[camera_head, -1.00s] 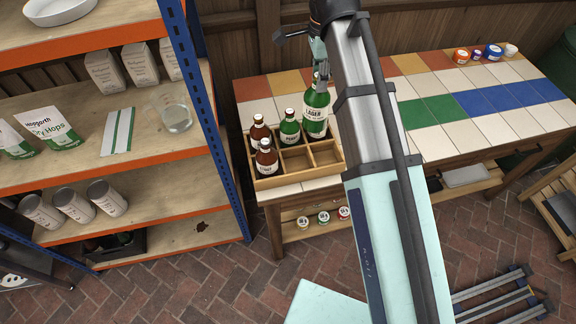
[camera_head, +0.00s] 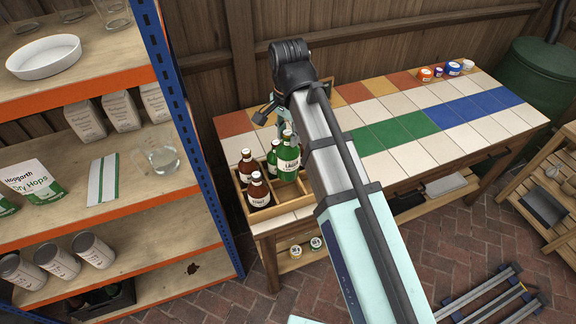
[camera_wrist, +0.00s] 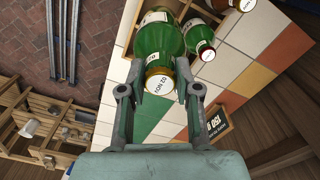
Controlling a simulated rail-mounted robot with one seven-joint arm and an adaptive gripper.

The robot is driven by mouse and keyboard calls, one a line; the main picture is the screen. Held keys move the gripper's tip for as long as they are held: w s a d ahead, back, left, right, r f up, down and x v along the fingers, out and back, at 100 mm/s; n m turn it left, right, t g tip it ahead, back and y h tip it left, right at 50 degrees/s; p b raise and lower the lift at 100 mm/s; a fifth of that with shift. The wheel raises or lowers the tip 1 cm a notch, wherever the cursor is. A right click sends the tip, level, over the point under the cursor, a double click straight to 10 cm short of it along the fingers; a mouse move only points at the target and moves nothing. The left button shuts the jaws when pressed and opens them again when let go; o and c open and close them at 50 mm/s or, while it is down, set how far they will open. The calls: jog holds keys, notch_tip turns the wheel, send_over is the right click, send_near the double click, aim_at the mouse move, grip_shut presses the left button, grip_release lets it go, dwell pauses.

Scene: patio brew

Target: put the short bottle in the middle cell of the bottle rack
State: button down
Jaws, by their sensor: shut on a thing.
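The wooden bottle rack (camera_head: 240,197) stands at the left end of the tiled table. Two brown bottles, one behind (camera_head: 246,167) and one in front (camera_head: 257,190), stand in its left cells. A smaller green bottle (camera_head: 272,158) stands behind the held one; it also shows in the wrist view (camera_wrist: 199,38). My gripper (camera_wrist: 158,88) is shut on a wider green bottle (camera_head: 288,163) with a white label, near its capped neck (camera_wrist: 160,80). The held bottle is upright over the rack's middle-to-right part. Its base is hidden, so I cannot tell whether it is inside a cell.
The tiled tabletop (camera_head: 410,155) is clear to the right, with small jars (camera_head: 440,72) at its far end. A blue-and-orange shelf (camera_head: 190,140) stands close on the left.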

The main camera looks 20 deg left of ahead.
aim_at(288, 165)
notch_tip(288, 165, down, 13)
jog(key=shift+r+p, duration=0.2)
jog(key=shift+p, duration=0.9)
jog(key=c, duration=1.2)
grip_release()
jog(key=shift+f, duration=0.2)
jog(key=o, duration=0.4)
jog(key=shift+r, duration=0.15)
notch_tip(288, 165, up, 12)
jog(key=shift+r+b, duration=0.1)
jog(key=shift+b, duration=1.05)
